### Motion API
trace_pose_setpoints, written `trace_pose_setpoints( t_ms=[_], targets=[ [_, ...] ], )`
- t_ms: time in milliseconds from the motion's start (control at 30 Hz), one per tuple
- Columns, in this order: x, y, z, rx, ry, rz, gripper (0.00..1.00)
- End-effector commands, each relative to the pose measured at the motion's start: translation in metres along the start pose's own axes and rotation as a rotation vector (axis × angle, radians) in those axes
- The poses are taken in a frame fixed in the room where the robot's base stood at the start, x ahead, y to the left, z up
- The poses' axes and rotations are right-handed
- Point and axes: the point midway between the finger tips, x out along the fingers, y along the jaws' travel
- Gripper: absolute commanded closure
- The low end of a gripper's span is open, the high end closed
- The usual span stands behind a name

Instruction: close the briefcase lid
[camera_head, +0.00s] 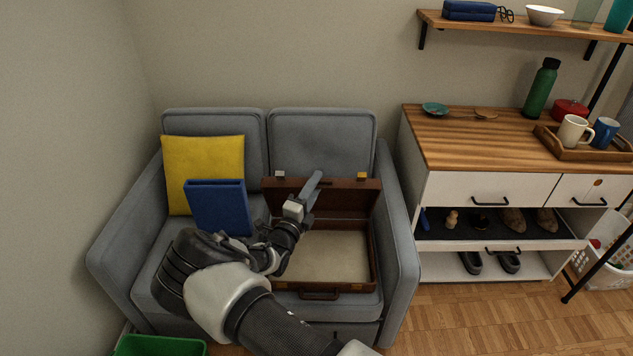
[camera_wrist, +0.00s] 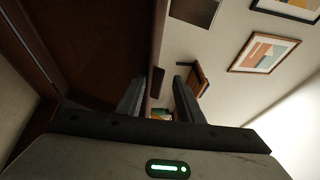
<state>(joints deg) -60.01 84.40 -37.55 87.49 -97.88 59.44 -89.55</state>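The brown briefcase (camera_head: 324,290) lies open on the sofa seat, its pale-lined base facing up. Its lid (camera_head: 350,198) stands roughly upright at the back, with two latches on its top edge. My gripper (camera_head: 314,186) is at the lid's upper edge, left of its middle; my wrist and forearm hide the left part of the case. In the wrist view, the gripper (camera_wrist: 158,98) has its two fingers apart. The lid's brown inside (camera_wrist: 100,50) fills the left, and its edge runs up between the finger directions. I cannot tell whether a finger touches it.
The grey sofa (camera_head: 404,250) has a back behind the lid and an arm close to the right. A blue box-like object (camera_head: 217,207) and a yellow cushion (camera_head: 203,165) are left of the case. A wood-topped cabinet (camera_head: 470,150) stands right. A green bin (camera_head: 160,347) is front left.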

Motion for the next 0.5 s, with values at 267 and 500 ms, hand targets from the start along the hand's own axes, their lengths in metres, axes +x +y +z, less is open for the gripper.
trace_pose_setpoints(
  t_ms=[267, 500],
  targets=[
    [-0.02, 0.002, 0.003, 0.002, -0.005, -0.002, 0.68],
    [-0.036, 0.004, 0.003, 0.002, -0.005, -0.005, 0.68]
  ],
)
